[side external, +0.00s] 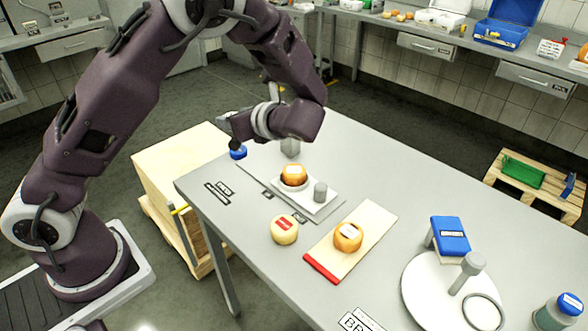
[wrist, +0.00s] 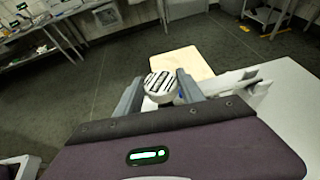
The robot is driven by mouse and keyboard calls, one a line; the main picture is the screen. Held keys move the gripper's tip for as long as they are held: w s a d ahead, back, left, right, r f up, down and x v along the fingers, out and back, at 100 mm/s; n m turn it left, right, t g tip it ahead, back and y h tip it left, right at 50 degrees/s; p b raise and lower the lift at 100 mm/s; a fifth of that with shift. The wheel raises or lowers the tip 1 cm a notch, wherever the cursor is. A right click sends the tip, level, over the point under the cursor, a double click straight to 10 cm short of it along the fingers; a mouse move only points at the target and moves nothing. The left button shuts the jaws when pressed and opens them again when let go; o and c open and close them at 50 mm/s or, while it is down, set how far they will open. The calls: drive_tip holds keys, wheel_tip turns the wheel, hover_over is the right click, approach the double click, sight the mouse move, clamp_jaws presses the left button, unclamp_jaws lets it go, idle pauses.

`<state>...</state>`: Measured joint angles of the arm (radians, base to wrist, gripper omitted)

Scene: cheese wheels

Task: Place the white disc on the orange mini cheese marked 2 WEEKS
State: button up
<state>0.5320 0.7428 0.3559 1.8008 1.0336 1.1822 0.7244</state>
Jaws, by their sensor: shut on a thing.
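My gripper (side external: 234,141) is above the far left part of the table. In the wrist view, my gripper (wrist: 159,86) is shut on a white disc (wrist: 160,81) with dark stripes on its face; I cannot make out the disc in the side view. An orange mini cheese (side external: 293,172) with a white label sits in a white ring-like holder on a grey plate. Another orange mini cheese (side external: 348,235) with a white label sits on a wooden board. A paler cheese (side external: 284,231) with a red label stands on the table. The label writing is too small to read.
A small blue thing (side external: 238,153) shows just below my gripper. A grey cylinder (side external: 320,191) stands on the grey plate (side external: 318,211). The wooden board (side external: 375,219) has a red end. A white turntable (side external: 425,300) and a blue box (side external: 451,236) stand at the right.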

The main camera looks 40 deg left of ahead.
sight(295, 173)
drive_tip(key=w+d+r+m+t+h, duration=0.25)
drive_tip(key=w+d+m+t, duration=0.35)
drive_tip(key=w+d, duration=0.3)
drive_tip(key=f, duration=0.9)
drive_tip(key=d+f, duration=0.1)
drive_tip(key=f, duration=0.4)
drive_tip(key=shift+s+f, duration=0.2)
drive_tip(key=shift+s, duration=0.2)
drive_tip(key=shift+f, duration=0.1)
drive_tip(key=o, duration=1.3)
drive_tip(key=shift+o, duration=0.2)
